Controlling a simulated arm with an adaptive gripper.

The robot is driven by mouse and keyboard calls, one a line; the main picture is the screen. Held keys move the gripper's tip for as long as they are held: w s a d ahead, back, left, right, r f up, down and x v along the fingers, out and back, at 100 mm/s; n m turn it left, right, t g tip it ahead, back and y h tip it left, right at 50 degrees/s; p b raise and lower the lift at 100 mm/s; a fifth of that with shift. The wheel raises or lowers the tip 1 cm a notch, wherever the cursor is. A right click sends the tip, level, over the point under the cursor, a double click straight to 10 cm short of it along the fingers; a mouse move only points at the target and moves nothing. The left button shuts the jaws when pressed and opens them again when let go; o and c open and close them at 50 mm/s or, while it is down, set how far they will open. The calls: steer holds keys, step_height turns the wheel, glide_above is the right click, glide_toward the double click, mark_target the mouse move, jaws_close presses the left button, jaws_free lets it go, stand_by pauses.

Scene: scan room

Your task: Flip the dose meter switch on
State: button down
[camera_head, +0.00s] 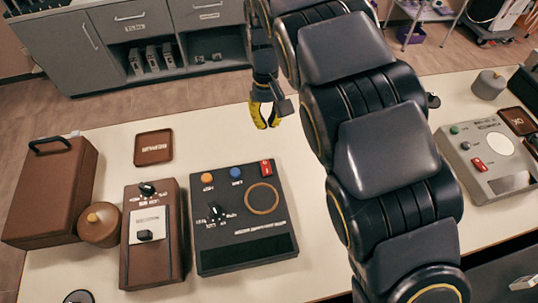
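My gripper (266,118), with yellow fingers, hangs near the far edge of the table, beyond the black device. Its fingers look apart and empty. The black device (245,245) has an orange button, a blue button, a dial, a ring and a red switch (267,167) at its top right corner. A brown device (140,268) to its left has a dial (147,189) and a black switch (145,235) on a pale plate. A grey device (503,186) at the right has another red switch (479,164). The labels are too small to tell which is the dose meter.
A brown case (50,195), a round brown container (99,226) and a brown tile (154,147) lie on the left of the table (320,265). My arm crosses the middle and hides part of the table. Grey cabinets (100,60) stand behind.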

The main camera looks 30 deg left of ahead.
mark_target(270, 169)
steer(key=shift+d, duration=0.1)
steer(key=f, duration=0.4)
steer(key=s+d+f, duration=0.1)
steer(key=f, duration=0.9)
steer(key=shift+s+d, duration=0.15)
steer(key=shift+s, duration=0.05)
